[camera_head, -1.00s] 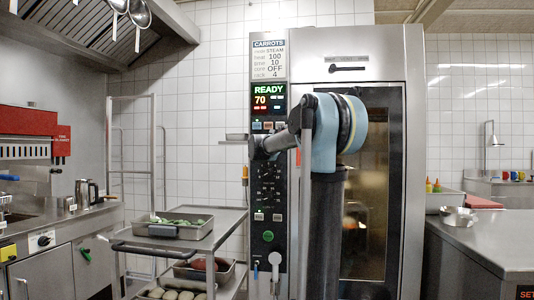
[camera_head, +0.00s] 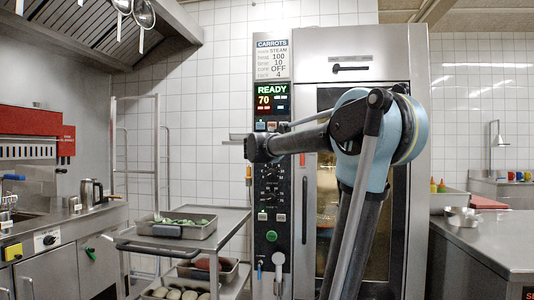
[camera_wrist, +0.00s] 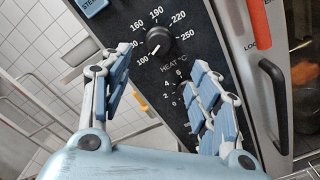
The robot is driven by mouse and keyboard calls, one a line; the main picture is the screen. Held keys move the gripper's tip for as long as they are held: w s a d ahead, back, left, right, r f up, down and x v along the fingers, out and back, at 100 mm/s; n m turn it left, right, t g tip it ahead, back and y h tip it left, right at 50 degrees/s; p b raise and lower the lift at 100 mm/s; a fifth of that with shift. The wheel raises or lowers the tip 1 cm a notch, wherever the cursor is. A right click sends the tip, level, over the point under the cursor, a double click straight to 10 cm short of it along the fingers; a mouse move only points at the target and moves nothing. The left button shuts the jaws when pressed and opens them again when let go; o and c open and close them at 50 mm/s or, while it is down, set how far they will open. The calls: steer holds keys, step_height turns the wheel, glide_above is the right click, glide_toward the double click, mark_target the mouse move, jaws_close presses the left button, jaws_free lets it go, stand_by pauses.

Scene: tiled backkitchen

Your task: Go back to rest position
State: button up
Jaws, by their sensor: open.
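My gripper (camera_wrist: 163,70) is open and empty in the wrist view. Its two fingers stand apart in front of the oven's black control panel (camera_wrist: 182,75), with the heat knob (camera_wrist: 158,40) showing between them. I cannot tell whether they touch the panel. In the head view my arm rises at the right, bends at its top, and reaches left, its end (camera_head: 255,149) in front of the panel beside the display (camera_head: 270,97). The display reads READY and 70. The arm hides part of the oven's glass door (camera_head: 327,190).
A steel trolley (camera_head: 232,222) at the left holds a pan of green vegetables (camera_head: 185,220), with more pans on its lower shelf. A steel counter (camera_head: 490,245) with a bowl (camera_head: 461,216) stands at the right. A sink counter and kettle (camera_head: 91,193) are at far left.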

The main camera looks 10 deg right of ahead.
stand_by(0.4)
steer(key=s+d+f+m+g+h, duration=0.1)
steer(key=s+d+f+m+g, duration=0.3)
steer(key=s+d+f+m, duration=0.45)
steer(key=s+d+f+m+g+h, duration=0.1)
steer(key=s+d+f+m+g, duration=0.35)
steer(key=s+f, duration=0.8)
steer(key=s+a+f+m+g+y, duration=0.2)
steer(key=s+a+f+m, duration=0.1)
steer(key=s+f, duration=0.5)
steer(key=s+a+f+m+g+y, duration=0.2)
steer(key=s+a+f+m+y, duration=0.1)
steer(key=s+f, duration=0.5)
steer(key=s+a+f+m+g+y, duration=0.2)
steer(key=s+f, duration=0.6)
steer(key=f, duration=0.5)
steer(key=shift+s+a+f+m+y, duration=0.35)
steer(key=shift+a+m, duration=0.4)
steer(key=shift+m, duration=0.45)
steer(key=shift+r+g, duration=0.1)
steer(key=shift+g, duration=0.15)
steer(key=shift+w+f, duration=0.2)
steer(key=shift+w, duration=0.2)
